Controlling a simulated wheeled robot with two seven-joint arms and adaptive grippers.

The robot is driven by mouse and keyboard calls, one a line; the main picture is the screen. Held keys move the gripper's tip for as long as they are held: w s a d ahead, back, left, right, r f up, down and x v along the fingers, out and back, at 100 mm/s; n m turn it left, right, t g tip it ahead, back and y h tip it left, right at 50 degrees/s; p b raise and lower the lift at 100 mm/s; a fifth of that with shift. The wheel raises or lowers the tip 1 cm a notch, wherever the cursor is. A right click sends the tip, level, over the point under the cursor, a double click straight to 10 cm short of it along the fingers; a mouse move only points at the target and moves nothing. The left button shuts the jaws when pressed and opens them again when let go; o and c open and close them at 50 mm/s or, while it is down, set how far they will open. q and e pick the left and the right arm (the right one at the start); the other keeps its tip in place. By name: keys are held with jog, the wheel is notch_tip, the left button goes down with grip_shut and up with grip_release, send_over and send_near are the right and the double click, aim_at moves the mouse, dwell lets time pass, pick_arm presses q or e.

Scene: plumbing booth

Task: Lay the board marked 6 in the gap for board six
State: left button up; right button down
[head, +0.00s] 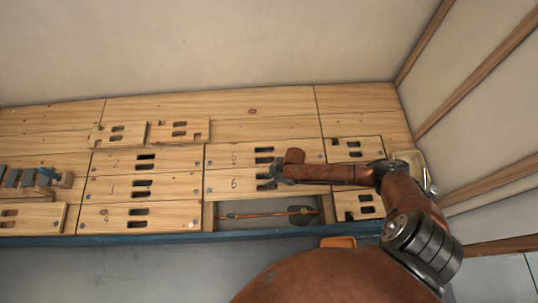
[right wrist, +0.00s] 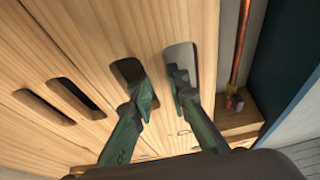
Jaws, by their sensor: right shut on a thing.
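The board marked 6 (head: 222,185) is pale wood with slots. In the head view it lies directly below the board marked 5 (head: 222,156) and above an open gap (head: 210,217). My right gripper (head: 275,174) is over its slots. In the right wrist view my right gripper (right wrist: 161,94) has a finger at each of two slots and is shut on the bar between them, part of board 6 (right wrist: 150,50). I cannot tell whether the board is fully flush. My left gripper is not in view.
A copper pipe (head: 265,214) runs inside the open gap; it also shows in the right wrist view (right wrist: 241,55). Boards 2 (head: 112,162), 3 (head: 110,188) and 4 (head: 105,217) lie to the left. Two loose boards (head: 118,133) (head: 182,130) rest behind. A blue front edge (head: 150,239) runs below.

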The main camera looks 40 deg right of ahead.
jog(key=shift+w, duration=0.1)
dwell(0.5)
jog(key=c, duration=1.9)
grip_release()
jog(key=shift+o, duration=0.7)
jog(key=shift+f, duration=0.15)
jog(key=v, duration=1.2)
